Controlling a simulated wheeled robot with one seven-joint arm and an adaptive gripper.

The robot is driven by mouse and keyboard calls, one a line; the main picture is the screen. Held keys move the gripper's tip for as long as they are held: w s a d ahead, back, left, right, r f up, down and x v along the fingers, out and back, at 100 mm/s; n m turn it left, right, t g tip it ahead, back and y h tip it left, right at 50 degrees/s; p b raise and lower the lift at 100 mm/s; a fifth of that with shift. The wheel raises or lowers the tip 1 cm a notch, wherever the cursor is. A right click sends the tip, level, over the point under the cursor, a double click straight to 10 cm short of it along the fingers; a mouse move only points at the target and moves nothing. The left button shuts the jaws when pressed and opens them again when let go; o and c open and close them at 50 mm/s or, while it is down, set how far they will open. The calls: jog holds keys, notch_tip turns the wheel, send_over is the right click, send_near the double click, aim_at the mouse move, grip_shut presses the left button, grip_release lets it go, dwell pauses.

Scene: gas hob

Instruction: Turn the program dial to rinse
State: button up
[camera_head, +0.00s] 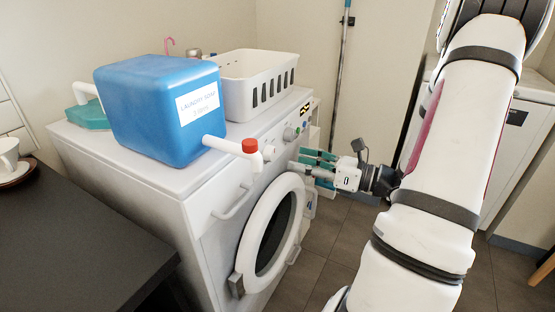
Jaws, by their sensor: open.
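The washing machine (180,210) stands in the middle of the view, its control panel along the top of its front face. A round grey dial (289,134) sits on the panel, with small green marks beside it. Its pointer and labels are too small to read, so I cannot tell its setting. My gripper (303,161) is open, with teal pads on its fingers. It is in front of the machine, below and right of the dial, with its fingers pointing left. I see nothing between the fingers, and cannot tell whether they touch the machine.
The round door (246,245) is below the panel. A dark counter (70,240) is at left. A pole (341,70) stands behind.

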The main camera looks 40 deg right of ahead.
aim_at(275, 154)
jog(key=b+x, duration=0.1)
jog(key=x, duration=0.5)
jog(key=shift+w+a+b, duration=0.15)
jog(key=shift+w+b, duration=0.15)
jog(key=shift+w, duration=0.05)
jog(key=c, duration=1.2)
